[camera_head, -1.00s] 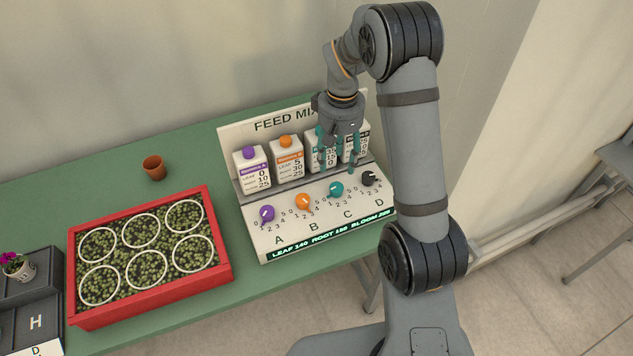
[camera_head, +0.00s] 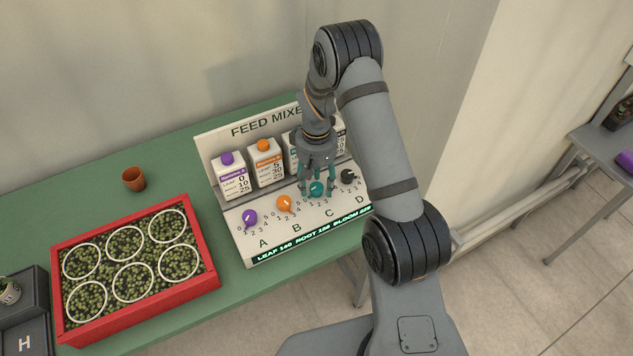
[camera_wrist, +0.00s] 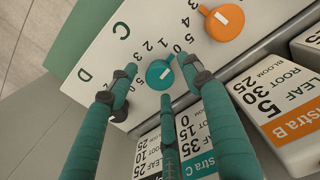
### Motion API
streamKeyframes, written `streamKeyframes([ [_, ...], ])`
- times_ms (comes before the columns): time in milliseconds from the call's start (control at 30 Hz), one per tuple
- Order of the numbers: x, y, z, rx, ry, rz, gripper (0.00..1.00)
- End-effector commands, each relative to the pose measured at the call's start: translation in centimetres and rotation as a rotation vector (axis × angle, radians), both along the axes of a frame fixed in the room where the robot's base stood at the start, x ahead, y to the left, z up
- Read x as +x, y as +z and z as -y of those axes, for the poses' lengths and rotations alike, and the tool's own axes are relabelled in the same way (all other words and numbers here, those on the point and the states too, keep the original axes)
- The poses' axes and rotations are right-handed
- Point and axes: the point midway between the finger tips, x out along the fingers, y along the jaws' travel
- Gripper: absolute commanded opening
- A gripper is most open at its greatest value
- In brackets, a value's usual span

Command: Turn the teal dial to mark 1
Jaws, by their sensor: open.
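The teal dial (camera_head: 316,189) is on the sloped front of the feed mixer panel, above the letter C. In the wrist view the dial (camera_wrist: 158,75) is round, with a white line on its face and a small nub at its upper right. I cannot tell exactly which mark it points to. My gripper (camera_head: 318,188) points down over the dial, its teal fingers open. In the wrist view my gripper (camera_wrist: 160,88) has fingertips left, right and below the dial, around it. Whether any finger touches it is unclear.
The orange dial (camera_head: 284,203) and purple dial (camera_head: 250,218) are to the left, the black dial (camera_head: 348,176) close on the right. Cartons (camera_head: 266,166) stand behind. A red tray (camera_head: 207,241) and a terracotta pot (camera_head: 134,179) sit on the green table further left.

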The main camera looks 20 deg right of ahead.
Motion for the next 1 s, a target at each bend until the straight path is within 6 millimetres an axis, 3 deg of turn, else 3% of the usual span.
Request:
streamKeyframes([
  [800, 0.03, 0.05, -0.01, 0.000, 0.000, 0.001, 0.04],
  [1000, 0.05, 0.02, -0.01, 0.000, 0.014, 0.001, 0.04],
])
